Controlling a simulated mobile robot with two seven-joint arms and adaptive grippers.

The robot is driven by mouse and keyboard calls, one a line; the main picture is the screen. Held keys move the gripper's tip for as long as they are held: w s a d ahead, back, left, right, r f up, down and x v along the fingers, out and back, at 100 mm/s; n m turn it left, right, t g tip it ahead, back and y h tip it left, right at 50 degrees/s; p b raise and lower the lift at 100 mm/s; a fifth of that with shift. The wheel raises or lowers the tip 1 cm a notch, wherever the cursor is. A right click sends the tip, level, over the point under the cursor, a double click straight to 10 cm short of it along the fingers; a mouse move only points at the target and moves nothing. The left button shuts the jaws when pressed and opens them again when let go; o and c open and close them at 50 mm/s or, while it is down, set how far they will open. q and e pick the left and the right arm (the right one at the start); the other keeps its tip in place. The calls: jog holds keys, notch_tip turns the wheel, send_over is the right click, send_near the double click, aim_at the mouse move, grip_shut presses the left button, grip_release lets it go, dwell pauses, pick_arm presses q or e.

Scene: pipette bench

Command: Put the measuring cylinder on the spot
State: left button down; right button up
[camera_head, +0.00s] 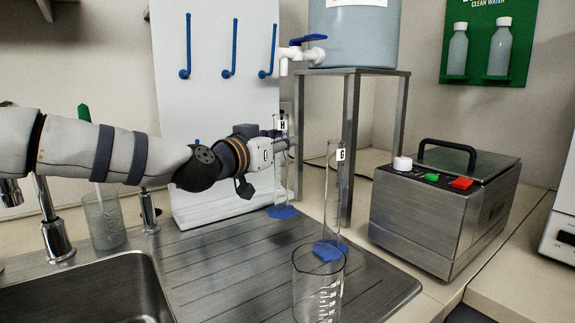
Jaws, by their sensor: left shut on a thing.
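A clear measuring cylinder tagged H (282,180) with a blue foot is upright in my left gripper (280,144). The gripper comes from the left and is shut on the cylinder's upper part. Its blue foot seems to hang above the steel drainboard, with a dark shadow below it. A second clear cylinder tagged G (333,205) stands on its blue foot on the drainboard, to the right and apart from the gripper. I cannot make out a marked spot. My right gripper is not in view.
A glass beaker (319,290) stands at the front of the drainboard (215,270). The sink (90,290) is at left. A metal stand (350,130) carries a water tank (352,38) with a tap. A steel box device (445,215) sits at right. A white peg board (215,100) is behind.

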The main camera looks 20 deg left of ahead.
aim_at(277, 159)
pick_arm(q)
jog(key=shift+w+d+f, duration=0.1)
jog(key=shift+w+f, duration=0.2)
jog(key=shift+f, duration=0.5)
jog(key=shift+w+d+f, duration=0.1)
jog(key=shift+w+f, duration=0.2)
jog(key=shift+f, duration=0.45)
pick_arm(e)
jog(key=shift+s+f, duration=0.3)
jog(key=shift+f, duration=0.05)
pick_arm(q)
jog(key=shift+f, duration=0.2)
jog(key=c, duration=1.3)
grip_release()
jog(key=shift+c, duration=0.2)
